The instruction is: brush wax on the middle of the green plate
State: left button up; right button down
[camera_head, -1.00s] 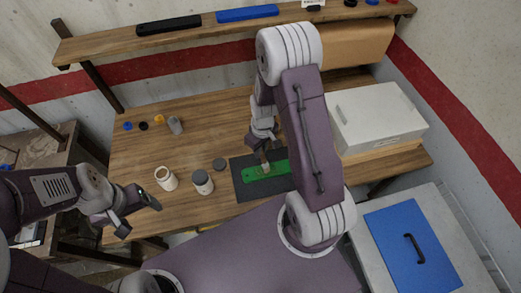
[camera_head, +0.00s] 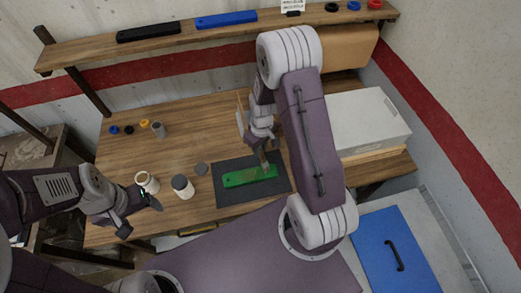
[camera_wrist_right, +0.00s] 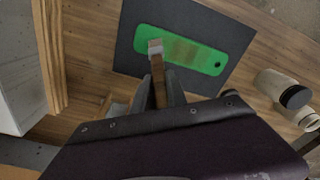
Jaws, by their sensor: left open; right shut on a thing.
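The green plate (camera_head: 238,179) lies on a dark mat (camera_head: 234,198) on the workbench. In the right wrist view the plate (camera_wrist_right: 208,62) has a brownish patch (camera_wrist_right: 182,50) over its middle. My right gripper (camera_wrist_right: 159,98) is shut on a brush (camera_wrist_right: 157,76) with a wooden handle. The brush's pale tip is over the plate, to one side of the patch; I cannot tell whether it touches. In the head view the right gripper (camera_head: 264,150) is above the plate's right part. My left gripper (camera_head: 138,212) is open and empty at the bench's front left.
A white box (camera_head: 368,118) is at right. The bench's back left is mostly clear.

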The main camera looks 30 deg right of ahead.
jog(key=shift+r+p, duration=0.3)
jog(key=shift+r, duration=0.6)
jog(key=shift+w+a+r+p, duration=0.1)
jog(key=shift+a+r+p, duration=0.15)
jog(key=shift+r+p, duration=0.3)
jog(key=shift+a+r+p, duration=0.25)
jog(key=shift+r+p, duration=0.2)
jog(key=shift+r, duration=0.2)
jog(key=r+p, duration=0.2)
jog(key=shift+d+r, duration=0.3)
jog(key=shift+d, duration=0.05)
jog(key=shift+r, duration=0.1)
pick_arm(q)
jog(key=r, duration=0.2)
jog(key=s+r, duration=0.1)
jog(key=r, duration=0.2)
jog(key=shift+r, duration=0.35)
pick_arm(e)
jog(key=shift+a, duration=0.1)
pick_arm(q)
jog(key=shift+d, duration=0.1)
jog(key=shift+f, duration=0.1)
